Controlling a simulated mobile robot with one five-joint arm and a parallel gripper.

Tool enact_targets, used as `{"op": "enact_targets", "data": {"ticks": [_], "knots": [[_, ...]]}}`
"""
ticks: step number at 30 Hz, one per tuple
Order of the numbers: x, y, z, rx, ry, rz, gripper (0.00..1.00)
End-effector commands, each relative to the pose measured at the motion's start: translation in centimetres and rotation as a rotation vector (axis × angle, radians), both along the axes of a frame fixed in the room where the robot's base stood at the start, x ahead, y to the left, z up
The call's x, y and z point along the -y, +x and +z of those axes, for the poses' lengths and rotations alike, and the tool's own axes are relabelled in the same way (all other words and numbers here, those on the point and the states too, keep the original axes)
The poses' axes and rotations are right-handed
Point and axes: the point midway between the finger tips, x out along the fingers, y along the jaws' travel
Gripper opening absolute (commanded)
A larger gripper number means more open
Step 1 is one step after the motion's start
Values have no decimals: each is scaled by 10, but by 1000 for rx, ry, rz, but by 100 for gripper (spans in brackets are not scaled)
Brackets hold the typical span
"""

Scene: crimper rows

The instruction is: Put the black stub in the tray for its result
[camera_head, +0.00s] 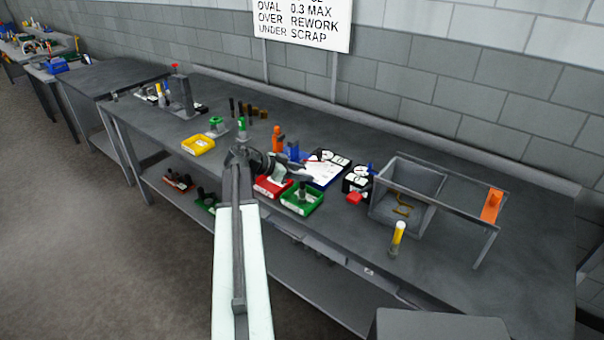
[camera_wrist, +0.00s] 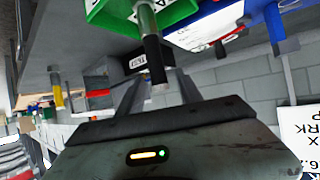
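A stub with a grey lower part and a black upper part (camera_wrist: 153,48) stands at the green tray (camera_wrist: 107,12), seen upside down in the wrist view. In the head view the green tray (camera_head: 311,208) holds a small dark upright piece (camera_head: 303,188). My gripper (camera_wrist: 159,80) is open, its fingers apart on either side of the stub's free end, with gaps visible. In the head view my gripper (camera_head: 303,174) is just above and behind the green tray. A red tray (camera_head: 268,192) is beside it, and a yellow tray (camera_head: 198,146) stands farther left.
A wall sign (camera_head: 302,20) reads OVAL 0.3 MAX, OVER REWORK, UNDER SCRAP. Gauges (camera_head: 357,178), a blue-edged sheet (camera_head: 326,172) and an open grey frame (camera_head: 405,195) stand to the right.

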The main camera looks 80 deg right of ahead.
Motion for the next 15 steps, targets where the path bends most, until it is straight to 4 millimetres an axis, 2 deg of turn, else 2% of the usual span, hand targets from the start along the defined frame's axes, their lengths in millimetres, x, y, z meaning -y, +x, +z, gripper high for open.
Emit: {"op": "enact_targets", "data": {"ticks": [8, 11, 15], "knots": [[0, 0, 5, 0, 0, 1, 42], [-7, 11, 14, 0, 0, 4, 42], [-23, 37, 33, 0, 0, 4, 42]]}}
